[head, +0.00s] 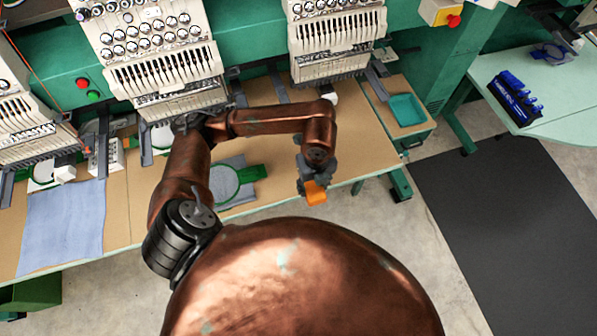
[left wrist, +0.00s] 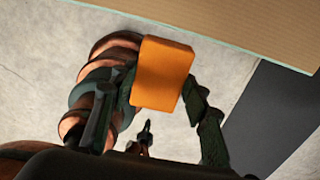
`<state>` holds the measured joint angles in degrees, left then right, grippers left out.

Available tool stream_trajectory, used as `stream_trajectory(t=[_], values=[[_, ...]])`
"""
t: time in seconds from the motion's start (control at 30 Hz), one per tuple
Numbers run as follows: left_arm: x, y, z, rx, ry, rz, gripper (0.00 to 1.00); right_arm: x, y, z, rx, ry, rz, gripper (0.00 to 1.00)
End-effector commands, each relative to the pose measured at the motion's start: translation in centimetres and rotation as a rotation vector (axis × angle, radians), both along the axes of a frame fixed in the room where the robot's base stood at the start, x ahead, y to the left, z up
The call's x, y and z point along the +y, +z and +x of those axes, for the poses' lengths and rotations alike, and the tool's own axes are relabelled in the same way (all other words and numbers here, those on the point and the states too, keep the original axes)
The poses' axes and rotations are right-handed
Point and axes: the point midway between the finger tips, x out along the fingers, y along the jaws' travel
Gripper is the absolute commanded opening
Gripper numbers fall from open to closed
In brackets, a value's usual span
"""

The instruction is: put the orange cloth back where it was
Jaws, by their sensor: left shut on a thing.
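The orange cloth (head: 316,192) looks like a small folded block. My left gripper (head: 314,182) is shut on it and holds it near the table's front edge in the head view. In the left wrist view the cloth (left wrist: 162,74) sits between the two dark fingers (left wrist: 160,95), with the floor behind it. My right gripper is not in view.
The tan worktable (head: 350,140) runs below the embroidery machines (head: 160,50). A dark mat (head: 510,220) covers floor at the right. A blue rack (head: 514,97) stands on a side table.

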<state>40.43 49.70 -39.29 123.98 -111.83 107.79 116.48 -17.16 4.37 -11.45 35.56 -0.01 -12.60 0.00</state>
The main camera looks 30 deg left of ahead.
Motion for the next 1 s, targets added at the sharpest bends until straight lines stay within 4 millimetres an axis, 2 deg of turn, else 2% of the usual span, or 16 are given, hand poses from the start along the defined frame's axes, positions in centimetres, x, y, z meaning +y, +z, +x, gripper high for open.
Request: stream_trajectory(t=[0.37,0.5,0.63,0.87,1.0], values=[[6.9,-3.7,5.2,0.003,0.009,0.005,0.2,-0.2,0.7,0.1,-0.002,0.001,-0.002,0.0],[8.4,-6.4,6.5,0.004,0.005,0.002,0.2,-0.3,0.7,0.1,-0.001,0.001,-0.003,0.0],[9.4,-8.0,7.3,0.002,0.003,0.003,0.2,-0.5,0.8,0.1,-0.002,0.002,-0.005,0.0],[10.1,-9.1,8.0,0.001,0.001,0.002,0.2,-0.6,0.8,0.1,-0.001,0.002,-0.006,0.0],[10.3,-10.9,8.1,0.004,0.001,0.001,0.2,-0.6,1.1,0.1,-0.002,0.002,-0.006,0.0]])
